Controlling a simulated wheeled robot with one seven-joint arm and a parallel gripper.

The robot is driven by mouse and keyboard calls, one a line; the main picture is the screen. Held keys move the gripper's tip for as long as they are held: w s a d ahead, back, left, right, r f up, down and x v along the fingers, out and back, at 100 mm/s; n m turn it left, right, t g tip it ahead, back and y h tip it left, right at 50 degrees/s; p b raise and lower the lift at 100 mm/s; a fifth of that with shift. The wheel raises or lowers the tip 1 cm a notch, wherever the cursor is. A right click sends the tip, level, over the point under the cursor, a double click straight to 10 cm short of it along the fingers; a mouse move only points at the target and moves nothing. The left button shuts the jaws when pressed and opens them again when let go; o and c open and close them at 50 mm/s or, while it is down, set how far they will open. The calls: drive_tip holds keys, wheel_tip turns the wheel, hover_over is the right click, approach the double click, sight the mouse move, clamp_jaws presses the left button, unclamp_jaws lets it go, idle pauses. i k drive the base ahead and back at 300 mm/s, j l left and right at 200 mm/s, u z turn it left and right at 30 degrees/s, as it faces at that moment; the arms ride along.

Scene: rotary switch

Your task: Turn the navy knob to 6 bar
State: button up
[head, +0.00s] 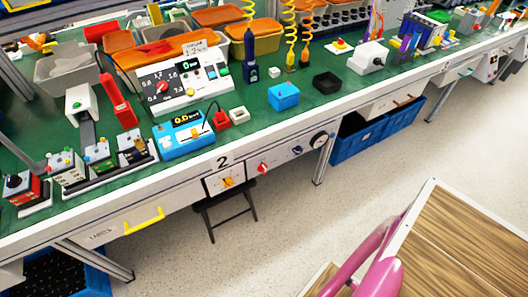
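The navy knob (297,150) is a small dark blue rotary knob on the pale front panel below the green workbench top. It sits between a red knob (263,168) on its left and a round black-rimmed gauge (319,141) on its right. Its markings and pointer are too small to read, so its setting cannot be told. My gripper is not in view. Nothing shows touching the navy knob.
An orange rotary switch (228,182) on a white plate is further left, above a black folding stool (225,208). A yellow drawer handle (144,221) sticks out at left. Blue crates (358,142) stand under the bench at right. The floor before the panel is clear.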

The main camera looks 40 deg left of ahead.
sight(298, 150)
drive_tip(key=u, duration=1.65)
